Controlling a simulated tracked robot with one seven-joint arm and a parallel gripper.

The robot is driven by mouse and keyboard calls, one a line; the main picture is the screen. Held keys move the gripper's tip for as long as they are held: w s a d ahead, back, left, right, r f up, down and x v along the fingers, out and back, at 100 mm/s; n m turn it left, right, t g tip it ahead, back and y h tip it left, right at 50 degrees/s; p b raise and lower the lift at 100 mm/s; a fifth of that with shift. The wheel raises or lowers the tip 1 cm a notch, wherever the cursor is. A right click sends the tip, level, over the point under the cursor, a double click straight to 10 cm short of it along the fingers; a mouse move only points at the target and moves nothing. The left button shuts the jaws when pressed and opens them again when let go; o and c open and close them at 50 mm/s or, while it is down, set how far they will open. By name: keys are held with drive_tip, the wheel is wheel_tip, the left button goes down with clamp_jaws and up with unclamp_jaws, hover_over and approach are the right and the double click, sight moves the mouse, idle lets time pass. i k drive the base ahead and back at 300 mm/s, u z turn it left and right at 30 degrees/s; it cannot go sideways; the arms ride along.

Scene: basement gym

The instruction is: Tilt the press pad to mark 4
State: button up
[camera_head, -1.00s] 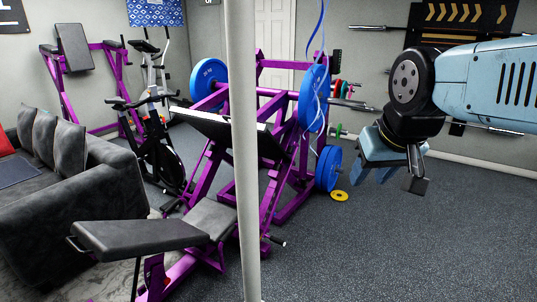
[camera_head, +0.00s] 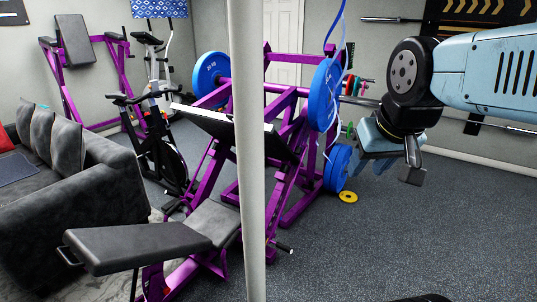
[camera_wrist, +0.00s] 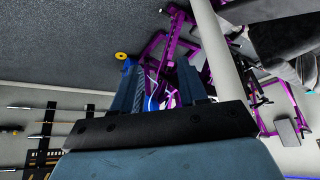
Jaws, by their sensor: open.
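The purple press machine (camera_head: 290,180) stands left of centre in the head view, behind a pale pole. It has a long dark pad (camera_head: 138,245) lying nearly flat at the front, a shorter dark seat pad (camera_head: 212,222), and a dark sloping plate (camera_head: 215,124) higher up. No number marks can be read. My gripper (camera_head: 377,160) is open and empty, up at the right, apart from the machine. In the wrist view my gripper's fingers (camera_wrist: 160,78) are spread, with purple frame and a blue disc seen beyond them.
The pole (camera_head: 243,200) stands upright before the machine. A grey sofa (camera_head: 75,205) is at the left, with an exercise bike (camera_head: 155,145) behind it. Blue weight plates (camera_head: 325,95) and a small yellow disc (camera_head: 348,197) are at the machine's right. Floor at the right is clear.

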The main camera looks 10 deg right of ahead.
sight(103, 251)
drive_tip(key=u, duration=0.9)
drive_tip(key=k, duration=0.95)
drive_tip(key=u, duration=0.35)
drive_tip(key=i, duration=1)
drive_tip(key=z, duration=0.05)
